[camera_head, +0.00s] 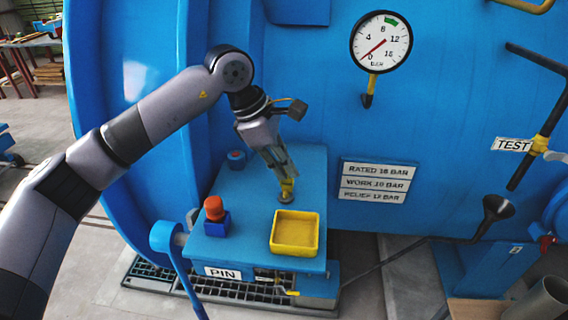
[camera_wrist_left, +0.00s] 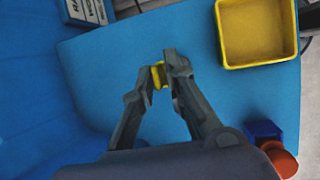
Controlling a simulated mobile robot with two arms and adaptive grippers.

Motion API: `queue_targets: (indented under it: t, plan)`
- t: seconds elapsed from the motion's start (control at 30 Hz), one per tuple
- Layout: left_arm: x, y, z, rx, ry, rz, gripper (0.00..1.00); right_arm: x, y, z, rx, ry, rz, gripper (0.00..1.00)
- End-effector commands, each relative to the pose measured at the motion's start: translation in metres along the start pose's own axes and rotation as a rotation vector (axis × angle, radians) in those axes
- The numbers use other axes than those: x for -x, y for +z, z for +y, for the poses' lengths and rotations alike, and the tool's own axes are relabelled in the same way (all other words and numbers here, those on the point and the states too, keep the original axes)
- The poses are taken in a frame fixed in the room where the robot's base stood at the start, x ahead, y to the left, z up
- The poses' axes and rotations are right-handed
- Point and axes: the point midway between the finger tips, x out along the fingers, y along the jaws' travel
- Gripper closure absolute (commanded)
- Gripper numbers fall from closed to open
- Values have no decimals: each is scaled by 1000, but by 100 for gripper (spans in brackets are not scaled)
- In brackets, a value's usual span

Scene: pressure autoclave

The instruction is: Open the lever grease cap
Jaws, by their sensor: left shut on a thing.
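The lever grease cap (camera_head: 287,188) is a small yellow piece on a round metal base, standing on the blue block (camera_head: 240,225) in front of the big blue vessel. It also shows in the left wrist view (camera_wrist_left: 158,75) as a yellow piece between the fingertips. My left gripper (camera_head: 283,174) points down at the cap from above, and its fingers are shut on the yellow piece. In the left wrist view the gripper (camera_wrist_left: 165,72) hides part of the cap, so I cannot tell how far its lever is turned. My right gripper is not in view.
A yellow tray (camera_head: 295,249) sits right of the cap at the block's front edge. A red-orange knob (camera_head: 214,208) on a blue base stands to the left. A pressure gauge (camera_head: 381,41) is on the vessel above.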

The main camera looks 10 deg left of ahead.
Motion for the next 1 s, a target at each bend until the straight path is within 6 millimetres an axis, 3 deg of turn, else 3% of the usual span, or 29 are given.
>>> queue_targets:
  t: [0.4,0.93,0.97,1.0]
  plan:
    - [3,1,16,72,-166,-4,100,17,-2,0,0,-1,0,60]
    - [2,0,18,81,-187,-5,100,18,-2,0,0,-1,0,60]
    - [2,0,18,81,-187,-6,85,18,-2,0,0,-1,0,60]
    - [2,0,18,81,-187,-5,83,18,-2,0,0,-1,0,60]
